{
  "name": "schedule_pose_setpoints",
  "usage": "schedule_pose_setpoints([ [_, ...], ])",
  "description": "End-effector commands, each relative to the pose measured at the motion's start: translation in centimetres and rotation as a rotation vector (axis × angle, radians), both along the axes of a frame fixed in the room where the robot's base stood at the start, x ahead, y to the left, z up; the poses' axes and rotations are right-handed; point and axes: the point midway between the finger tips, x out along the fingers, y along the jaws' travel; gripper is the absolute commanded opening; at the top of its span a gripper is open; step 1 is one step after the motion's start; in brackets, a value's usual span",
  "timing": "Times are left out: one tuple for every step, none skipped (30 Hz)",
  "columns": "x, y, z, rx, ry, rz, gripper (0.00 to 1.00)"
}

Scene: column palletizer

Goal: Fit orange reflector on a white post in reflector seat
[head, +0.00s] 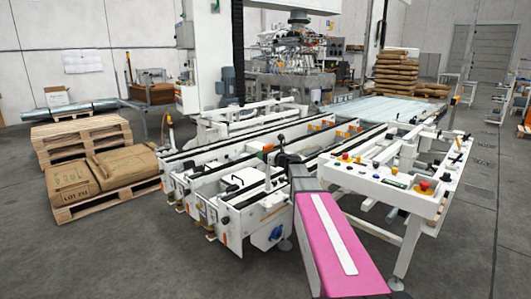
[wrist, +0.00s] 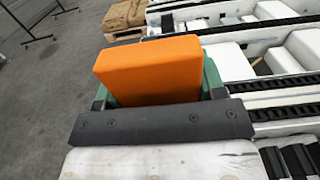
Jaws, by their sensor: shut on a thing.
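The orange reflector (wrist: 150,68) is a plain block that fills the middle of the wrist view. My gripper (wrist: 158,88) is shut on it, with green pads showing at its left and right sides. The dark bar of my gripper crosses in front and hides the reflector's lower part. In the head view my gripper (head: 286,158) is small and dark at the end of my arm, above the white conveyor frame. A small orange patch (head: 268,148) shows beside it, too small to tell for sure. I cannot make out the white post or its seat.
The white conveyor frame (head: 240,182) with black rails lies under and around my gripper. A control panel (head: 400,180) with buttons stands to the right. Pallets with brown sacks (head: 100,172) stand at the left. Grey floor is clear at the front left.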

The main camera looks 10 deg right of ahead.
Motion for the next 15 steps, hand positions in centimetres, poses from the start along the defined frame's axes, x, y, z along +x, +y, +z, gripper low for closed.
schedule_pose_setpoints([
  [0.0,0.0,-0.5,0.0,0.0,0.0,0.13],
  [0.0,0.0,-0.7,-0.001,-0.001,0.0,0.13],
  [0.0,0.0,-1.1,0.0,0.0,0.0,0.13],
  [0.0,0.0,-1.3,0.0,0.0,0.0,0.13],
  [0.0,0.0,-1.6,0.001,0.001,0.0,0.13],
  [0.0,0.0,-2.0,0.001,0.001,0.0,0.13],
  [0.0,0.0,-2.2,0.001,0.001,0.001,0.13],
  [0.0,0.0,-2.5,0.0,0.0,0.001,0.13],
  [0.0,0.0,-2.8,-0.001,-0.001,0.001,0.13],
  [0.0,0.0,-3.0,0.0,0.0,0.001,0.13],
  [0.0,0.0,-3.3,0.0,0.0,0.001,0.13],
  [0.0,0.0,-3.6,0.001,-0.001,0.001,0.13],
  [0.0,0.0,-3.8,0.001,-0.001,0.001,0.13],
  [0.0,0.0,-4.0,0.001,-0.001,0.001,0.13],
  [0.0,0.0,-4.3,0.001,-0.001,0.001,0.13],
])
